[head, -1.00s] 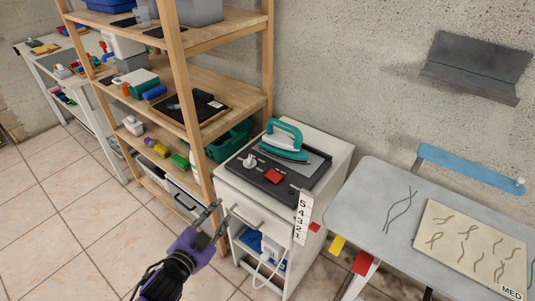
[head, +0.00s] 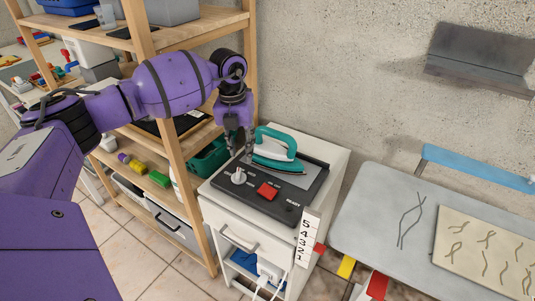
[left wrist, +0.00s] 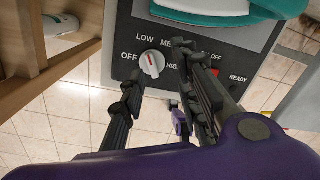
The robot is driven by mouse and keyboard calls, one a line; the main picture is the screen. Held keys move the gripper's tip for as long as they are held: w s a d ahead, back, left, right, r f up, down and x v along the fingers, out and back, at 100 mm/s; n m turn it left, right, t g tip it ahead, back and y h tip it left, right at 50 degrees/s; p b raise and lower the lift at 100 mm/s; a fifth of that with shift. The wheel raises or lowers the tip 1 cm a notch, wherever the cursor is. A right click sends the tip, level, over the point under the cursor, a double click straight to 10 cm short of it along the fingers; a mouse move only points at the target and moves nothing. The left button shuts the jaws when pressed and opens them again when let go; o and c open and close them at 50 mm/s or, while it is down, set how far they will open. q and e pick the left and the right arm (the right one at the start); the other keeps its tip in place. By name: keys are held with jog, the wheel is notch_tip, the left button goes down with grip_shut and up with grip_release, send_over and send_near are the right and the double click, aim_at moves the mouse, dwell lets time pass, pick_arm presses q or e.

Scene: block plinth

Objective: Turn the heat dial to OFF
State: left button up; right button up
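The heat dial (head: 238,176) is a white round knob on the dark top panel (head: 292,201) of a white cabinet. In the left wrist view the dial (left wrist: 152,64) has OFF, LOW, MED and HIGH around it. Its red line stands nearly upright, tilted slightly toward LOW. My left gripper (head: 238,150) hangs above and behind the dial, pointing down. In the left wrist view its fingers (left wrist: 163,74) are spread, with the dial beyond them and no contact visible. A small purple and dark part low between the fingers may be my right gripper (left wrist: 180,120).
A teal iron (head: 277,150) stands on the panel just behind the dial. A red square switch (head: 267,192) is right of the dial. A wooden shelf (head: 178,165) stands close on the left. An ironing board (head: 385,225) is on the right.

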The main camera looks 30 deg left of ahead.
aim_at(238, 172)
pick_arm(q)
jog(key=shift+s+a+n+g+y, duration=0.3)
jog(key=shift+s+a, duration=0.15)
jog(key=shift+s, duration=0.1)
jog(key=shift+s+d+f, duration=0.1)
jog(key=shift+s+f, duration=0.05)
jog(key=shift+s, duration=0.15)
notch_tip(238, 172, down, 7)
jog(key=shift+f, duration=0.2)
grip_shut()
